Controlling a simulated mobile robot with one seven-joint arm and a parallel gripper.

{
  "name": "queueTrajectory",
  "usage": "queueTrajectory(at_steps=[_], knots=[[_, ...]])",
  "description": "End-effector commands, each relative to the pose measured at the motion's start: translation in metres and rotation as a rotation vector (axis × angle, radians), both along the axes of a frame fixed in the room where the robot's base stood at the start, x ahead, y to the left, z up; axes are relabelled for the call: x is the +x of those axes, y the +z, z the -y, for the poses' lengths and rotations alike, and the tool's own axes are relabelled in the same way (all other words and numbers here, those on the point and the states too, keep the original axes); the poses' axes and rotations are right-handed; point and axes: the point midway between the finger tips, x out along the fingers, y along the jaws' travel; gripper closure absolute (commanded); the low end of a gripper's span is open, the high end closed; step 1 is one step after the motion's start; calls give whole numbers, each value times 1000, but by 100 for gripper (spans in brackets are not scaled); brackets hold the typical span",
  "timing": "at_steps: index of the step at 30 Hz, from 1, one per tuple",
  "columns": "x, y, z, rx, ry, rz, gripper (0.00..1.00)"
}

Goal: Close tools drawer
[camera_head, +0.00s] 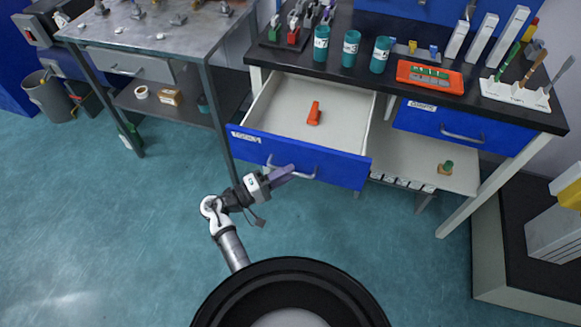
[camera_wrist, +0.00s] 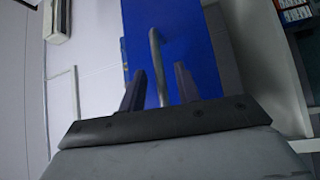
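A blue-fronted drawer (camera_head: 300,155) under the dark-topped bench is pulled well out; its label is too small to read surely. An orange object (camera_head: 314,113) lies inside it on the pale bottom. The drawer's bar handle (camera_head: 296,174) is on the blue front. My gripper (camera_head: 285,174) is at the left part of this handle. In the wrist view, my gripper (camera_wrist: 160,68) has its two dark fingers apart, with the handle (camera_wrist: 155,55) between them and gaps on both sides. The blue front (camera_wrist: 200,50) lies just beyond the fingertips.
A second blue drawer (camera_head: 455,127) at the right is shut. The bench top carries several teal cups (camera_head: 350,48) and an orange tray (camera_head: 430,77). A metal table (camera_head: 140,68) stands at the left. The teal floor (camera_head: 130,220) is clear in front.

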Motion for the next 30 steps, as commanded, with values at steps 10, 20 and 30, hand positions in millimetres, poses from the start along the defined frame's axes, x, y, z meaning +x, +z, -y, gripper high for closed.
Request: queueTrajectory(at_steps=[10, 20, 30], knots=[[8, 2, 16, 1, 2, 0, 67], [8, 2, 16, 1, 1, -1, 90], [8, 2, 16, 1, 1, 0, 100]])
